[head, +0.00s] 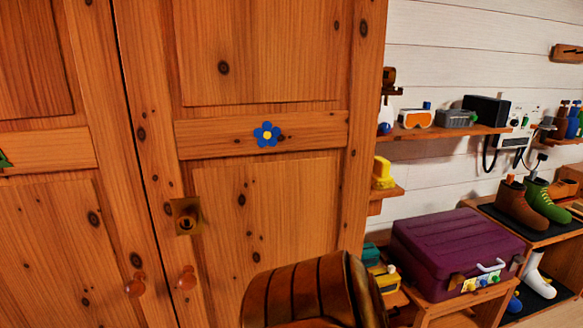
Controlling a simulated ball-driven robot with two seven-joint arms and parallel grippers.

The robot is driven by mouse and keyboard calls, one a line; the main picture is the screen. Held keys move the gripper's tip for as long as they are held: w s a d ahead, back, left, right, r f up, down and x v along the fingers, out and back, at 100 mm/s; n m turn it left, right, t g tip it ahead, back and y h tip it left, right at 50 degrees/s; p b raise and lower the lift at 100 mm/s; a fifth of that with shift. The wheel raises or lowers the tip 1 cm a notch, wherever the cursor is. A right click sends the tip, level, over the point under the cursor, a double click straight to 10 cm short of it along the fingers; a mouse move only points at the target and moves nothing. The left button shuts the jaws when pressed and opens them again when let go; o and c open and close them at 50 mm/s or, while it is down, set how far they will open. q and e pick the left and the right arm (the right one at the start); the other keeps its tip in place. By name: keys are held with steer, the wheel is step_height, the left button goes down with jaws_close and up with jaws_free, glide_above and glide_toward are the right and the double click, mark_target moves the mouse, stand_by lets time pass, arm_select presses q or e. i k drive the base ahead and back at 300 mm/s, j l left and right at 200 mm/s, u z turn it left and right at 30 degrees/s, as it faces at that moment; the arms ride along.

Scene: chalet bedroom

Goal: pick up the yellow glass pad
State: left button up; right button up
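I cannot make out a yellow glass pad for certain. A small upright yellow object (383,174) stands on a short wooden shelf beside the wardrobe's right edge; I cannot tell what it is. Lower down, left of the purple suitcase, a flat yellow piece (380,270) lies among small coloured things, partly hidden. Neither of my grippers is in view.
A large wooden wardrobe (220,60) with closed doors fills the left and middle. A purple suitcase (450,245) rests on a low wooden stand. Boots (521,207) stand on a rack at right. A wall shelf (450,133) holds orange-framed goggles (416,119) and boxes.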

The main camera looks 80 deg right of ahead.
mark_target(381, 180)
steer(key=z, duration=3.25)
steer(key=l+u, duration=0.2)
steer(key=l, duration=0.15)
steer(key=k+l+u, duration=0.2)
steer(key=l, duration=0.15)
